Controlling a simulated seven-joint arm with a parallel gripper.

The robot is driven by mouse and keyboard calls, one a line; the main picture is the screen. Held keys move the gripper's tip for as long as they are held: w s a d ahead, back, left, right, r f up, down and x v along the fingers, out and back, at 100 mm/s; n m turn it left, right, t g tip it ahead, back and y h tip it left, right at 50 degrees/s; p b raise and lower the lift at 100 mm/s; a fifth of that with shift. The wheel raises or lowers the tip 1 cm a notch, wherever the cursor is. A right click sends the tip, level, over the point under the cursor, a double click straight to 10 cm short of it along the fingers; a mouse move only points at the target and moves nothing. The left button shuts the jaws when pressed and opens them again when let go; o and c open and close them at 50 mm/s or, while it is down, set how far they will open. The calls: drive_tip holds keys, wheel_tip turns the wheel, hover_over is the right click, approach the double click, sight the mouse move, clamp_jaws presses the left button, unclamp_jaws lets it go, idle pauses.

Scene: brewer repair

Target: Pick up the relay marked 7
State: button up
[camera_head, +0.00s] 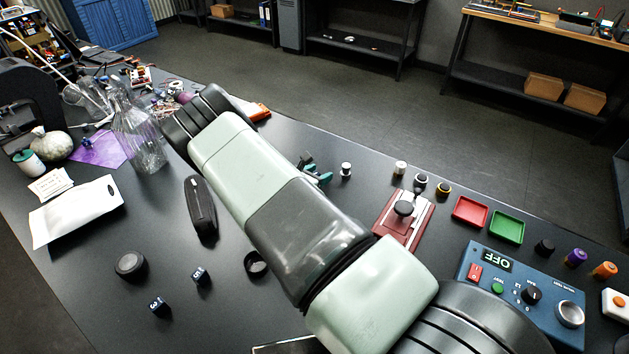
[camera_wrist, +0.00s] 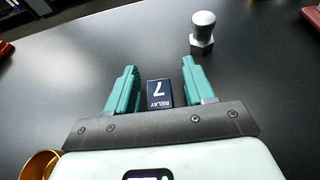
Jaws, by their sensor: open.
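The relay marked 7 (camera_wrist: 159,94) is a small dark block with white lettering in the wrist view. It sits between the two teal fingers of my gripper (camera_wrist: 158,70), near their base, with a gap visible to the right finger. My gripper is open, and I cannot tell whether the relay touches the left finger. In the head view my gripper (camera_head: 318,173) shows partly past my arm, low over the table, and the relay is hidden there. Two other dark blocks with white marks, one (camera_head: 200,276) and another (camera_head: 160,306), lie at the lower left.
A silver knobbed piece (camera_wrist: 203,33) stands just right of the fingers, also in the head view (camera_head: 346,169). A red fixture (camera_head: 388,232), red tray (camera_head: 470,212), green tray (camera_head: 507,227) and blue tester (camera_head: 478,262) reading OFF stand right. A black case (camera_head: 201,207) lies left.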

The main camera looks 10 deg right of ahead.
clamp_jaws()
idle(0.3)
